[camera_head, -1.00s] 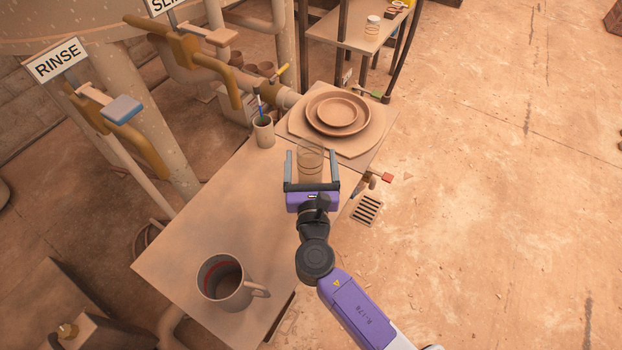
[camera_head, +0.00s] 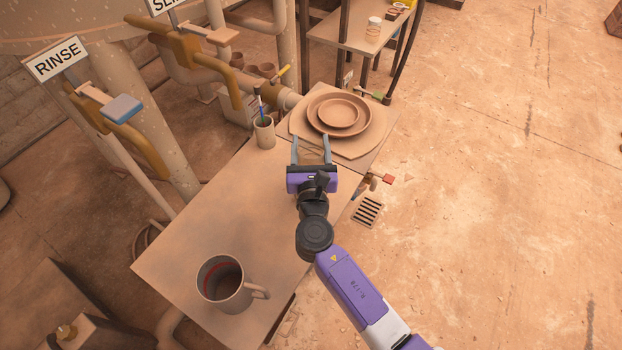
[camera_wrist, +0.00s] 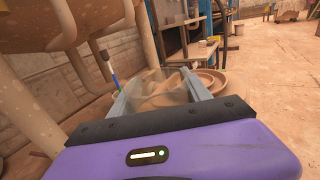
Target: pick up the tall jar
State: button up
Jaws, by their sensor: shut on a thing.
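The tall jar (camera_wrist: 166,88) is clear and see-through, so its outline is faint. In the wrist view it stands between the two grey fingers, with the plates showing through it. In the head view only a faint trace of it shows between the fingers at the far part of the table. My gripper (camera_head: 311,150) has a purple body and is shut on the jar, a finger on each side. The jar's base is hidden, so I cannot tell whether it touches the table.
Stacked clay plates (camera_head: 339,113) lie on a board just beyond my gripper. A small cup with brushes (camera_head: 264,132) stands to its left. A large mug (camera_head: 223,284) stands at the table's near end. The middle of the table (camera_head: 215,205) is clear.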

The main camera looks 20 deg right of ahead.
grip_shut()
jog(key=shift+r, duration=0.15)
